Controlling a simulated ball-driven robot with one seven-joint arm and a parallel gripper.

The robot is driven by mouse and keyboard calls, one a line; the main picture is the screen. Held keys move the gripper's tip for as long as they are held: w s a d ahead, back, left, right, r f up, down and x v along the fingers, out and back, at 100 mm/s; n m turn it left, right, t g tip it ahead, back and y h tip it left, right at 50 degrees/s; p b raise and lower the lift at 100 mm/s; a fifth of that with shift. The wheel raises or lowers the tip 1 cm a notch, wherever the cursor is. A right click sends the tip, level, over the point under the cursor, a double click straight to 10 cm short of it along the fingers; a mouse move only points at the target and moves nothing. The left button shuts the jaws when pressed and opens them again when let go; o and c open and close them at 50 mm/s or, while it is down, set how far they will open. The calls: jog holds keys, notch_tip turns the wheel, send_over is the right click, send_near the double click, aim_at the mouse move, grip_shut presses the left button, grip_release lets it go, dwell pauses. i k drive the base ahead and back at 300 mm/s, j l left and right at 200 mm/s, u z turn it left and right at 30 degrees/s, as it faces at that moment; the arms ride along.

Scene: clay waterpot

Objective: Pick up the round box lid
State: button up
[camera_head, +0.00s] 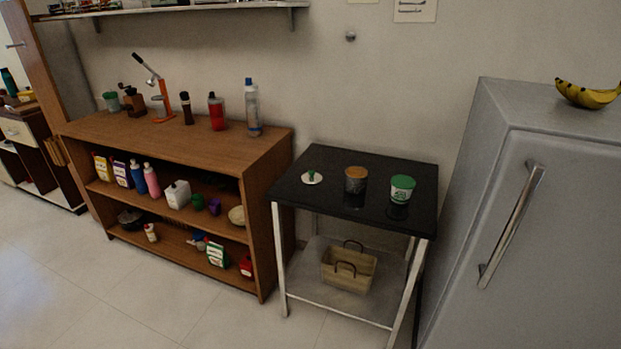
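Right of that is a white and green tub with a green top (403,188). I cannot tell for sure which of these is the round box lid. The pieces stand apart from one another. My gripper is not in this view.
A brown shelf unit (170,150) with bottles and jars stands left of the table. A grey fridge (560,220) with bananas (588,94) on top stands close on the right. A basket (348,268) sits on the table's lower shelf. The floor in front (200,310) is clear.

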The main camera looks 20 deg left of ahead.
aim_at(312, 177)
jog(key=i+j, duration=0.15)
jog(key=j, duration=0.2)
jog(key=i+j, duration=0.35)
jog(key=j, duration=0.3)
jog(key=i+j, duration=0.15)
jog(key=j, duration=0.15)
